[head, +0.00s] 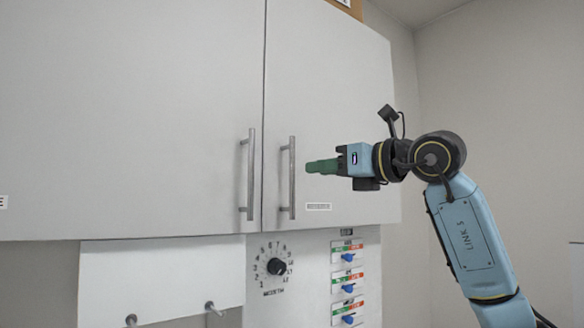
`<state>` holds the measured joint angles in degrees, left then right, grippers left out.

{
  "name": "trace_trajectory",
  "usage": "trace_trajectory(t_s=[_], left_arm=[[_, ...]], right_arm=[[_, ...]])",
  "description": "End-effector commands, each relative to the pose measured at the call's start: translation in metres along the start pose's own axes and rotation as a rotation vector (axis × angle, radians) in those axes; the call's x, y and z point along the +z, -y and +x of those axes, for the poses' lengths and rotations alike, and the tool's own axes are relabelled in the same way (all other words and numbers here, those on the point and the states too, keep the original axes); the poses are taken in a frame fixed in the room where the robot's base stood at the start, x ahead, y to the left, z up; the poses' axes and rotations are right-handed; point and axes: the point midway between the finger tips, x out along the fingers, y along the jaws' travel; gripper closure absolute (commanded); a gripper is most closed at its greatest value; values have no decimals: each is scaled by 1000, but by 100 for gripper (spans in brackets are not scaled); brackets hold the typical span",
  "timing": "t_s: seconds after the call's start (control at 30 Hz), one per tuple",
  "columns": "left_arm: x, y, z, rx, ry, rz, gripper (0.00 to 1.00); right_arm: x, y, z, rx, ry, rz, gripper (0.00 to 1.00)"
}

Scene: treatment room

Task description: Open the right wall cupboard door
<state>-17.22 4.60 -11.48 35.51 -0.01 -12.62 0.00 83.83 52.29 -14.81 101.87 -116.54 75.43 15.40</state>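The right wall cupboard door (335,85) is a flat pale grey panel, and it looks closed, in line with the left door. Its vertical metal bar handle (292,178) is near the door's left edge. My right gripper (309,167), with green fingers, points left just to the right of this handle. A small gap shows between the fingertips and the bar in the picture. The fingers overlap from this side, so I cannot tell whether they are open or shut. Nothing shows held in them. My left gripper is not in view.
The left cupboard door (130,110) has its own bar handle (248,174) close beside the right one. Below are a dial (278,267), a panel with blue knobs (348,285) and a white board (160,280) with pegs. A box (346,8) sits on top.

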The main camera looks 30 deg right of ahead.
Motion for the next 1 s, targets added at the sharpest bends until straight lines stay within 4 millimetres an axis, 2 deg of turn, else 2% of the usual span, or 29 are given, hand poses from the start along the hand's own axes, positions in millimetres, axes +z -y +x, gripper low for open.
trace_trajectory(t_s=[0.03, 0.2, 0.4, 0.57, 0.83, 1.0], left_arm=[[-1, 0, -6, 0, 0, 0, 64], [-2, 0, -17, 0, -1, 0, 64], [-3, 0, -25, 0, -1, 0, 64], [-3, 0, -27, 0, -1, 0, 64], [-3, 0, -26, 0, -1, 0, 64], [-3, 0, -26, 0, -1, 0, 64]], right_arm=[[2, -1, 13, 3, -3, 3, 72], [2, -1, 48, 4, -1, 3, 72], [2, -1, 74, 3, 0, 1, 72], [1, -1, 83, 2, 1, 0, 72], [0, -1, 84, 2, 1, -1, 72], [0, -1, 84, 2, 1, -1, 94]])
